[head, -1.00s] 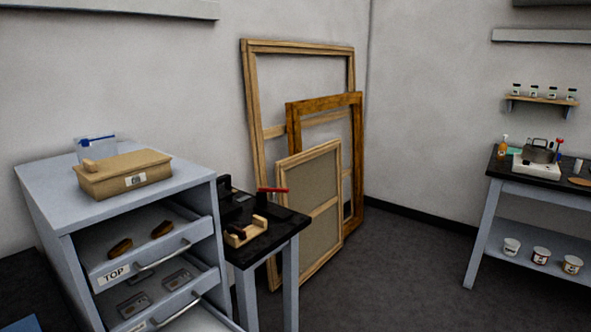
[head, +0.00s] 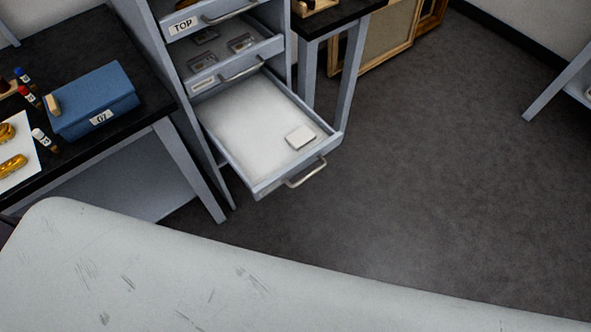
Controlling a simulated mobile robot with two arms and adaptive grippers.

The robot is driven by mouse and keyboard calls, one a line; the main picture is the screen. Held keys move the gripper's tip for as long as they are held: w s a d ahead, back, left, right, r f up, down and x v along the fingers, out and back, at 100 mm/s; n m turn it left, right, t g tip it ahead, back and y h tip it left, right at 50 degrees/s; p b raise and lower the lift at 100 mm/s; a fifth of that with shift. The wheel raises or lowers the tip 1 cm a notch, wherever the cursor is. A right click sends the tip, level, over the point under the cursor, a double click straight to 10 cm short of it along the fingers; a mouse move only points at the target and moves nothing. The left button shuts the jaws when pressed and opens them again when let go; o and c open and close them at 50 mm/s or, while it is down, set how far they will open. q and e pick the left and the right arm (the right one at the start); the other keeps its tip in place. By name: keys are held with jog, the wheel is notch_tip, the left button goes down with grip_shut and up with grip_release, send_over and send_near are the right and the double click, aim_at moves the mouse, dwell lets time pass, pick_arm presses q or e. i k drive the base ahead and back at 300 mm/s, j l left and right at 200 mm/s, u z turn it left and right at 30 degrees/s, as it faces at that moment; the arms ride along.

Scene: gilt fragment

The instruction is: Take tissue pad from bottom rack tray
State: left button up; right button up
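The bottom rack tray (head: 283,183) is pulled out of the grey rack, with its handle at the front. A small white square pad (head: 300,137), which looks like the tissue pad, lies on the tray's white floor near the front right corner. Neither of my grippers shows in the head view.
The top tray and the middle tray (head: 270,47) sit above, the middle one holding small grey pieces. A dark table (head: 60,172) with a blue box (head: 93,100) and small bottles stands left. A pale scuffed surface (head: 200,275) fills the foreground. The floor (head: 430,170) to the right is clear.

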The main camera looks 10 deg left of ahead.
aim_at(298, 139)
jog(key=i+l, duration=0.25)
jog(key=i+l+u, duration=0.45)
jog(key=l, duration=0.15)
jog(key=i+l+u, duration=0.4)
jog(key=l, duration=0.25)
jog(key=k+u, duration=0.1)
jog(key=u, duration=0.25)
